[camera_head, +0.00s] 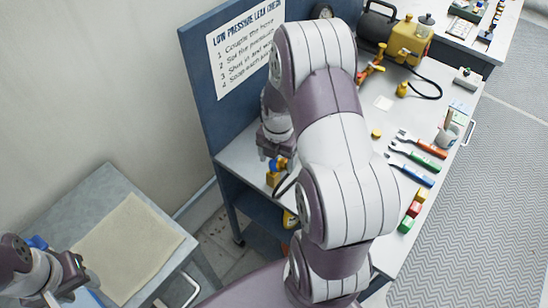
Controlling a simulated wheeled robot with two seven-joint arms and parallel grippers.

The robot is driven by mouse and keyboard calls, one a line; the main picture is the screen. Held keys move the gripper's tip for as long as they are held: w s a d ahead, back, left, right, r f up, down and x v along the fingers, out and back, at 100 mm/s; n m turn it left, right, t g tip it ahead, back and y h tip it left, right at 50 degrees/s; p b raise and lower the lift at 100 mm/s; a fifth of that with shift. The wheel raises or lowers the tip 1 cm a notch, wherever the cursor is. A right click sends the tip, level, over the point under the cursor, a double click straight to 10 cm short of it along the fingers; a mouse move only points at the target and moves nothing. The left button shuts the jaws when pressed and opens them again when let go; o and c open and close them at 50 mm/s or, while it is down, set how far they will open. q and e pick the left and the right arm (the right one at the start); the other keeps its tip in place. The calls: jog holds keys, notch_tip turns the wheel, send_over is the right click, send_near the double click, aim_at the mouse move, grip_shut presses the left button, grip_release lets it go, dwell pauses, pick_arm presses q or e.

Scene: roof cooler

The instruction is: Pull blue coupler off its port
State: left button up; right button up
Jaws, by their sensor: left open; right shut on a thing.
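The blue coupler (281,163) shows at the left end of the workbench, on or right at a brass port block (272,178). My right gripper (272,157) points down there and is shut on the blue coupler. Its fingertips are small and partly hidden, and I cannot tell whether the coupler is still seated on the port. A dark hose (287,184) curves close by. My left gripper (80,270) is open at the lower left, over the side cart's near edge, far from the coupler.
The side cart (105,183) carries a bare beige mat (128,245). The workbench (385,225) holds wrenches (412,162), coloured blocks (413,209), a cup (447,134) and a yellow pump (408,42). A blue sign board (205,75) stands behind. My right arm hides the bench's middle.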

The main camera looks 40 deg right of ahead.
aim_at(280, 161)
jog(key=shift+s+d, duration=0.15)
jog(key=shift+s, duration=0.15)
dwell(0.7)
jog(key=shift+f, duration=0.1)
jog(key=c, duration=0.9)
jog(key=o, duration=1.2)
jog(key=shift+o, duration=0.2)
notch_tip(280, 161, up, 13)
jog(key=shift+f, duration=0.15)
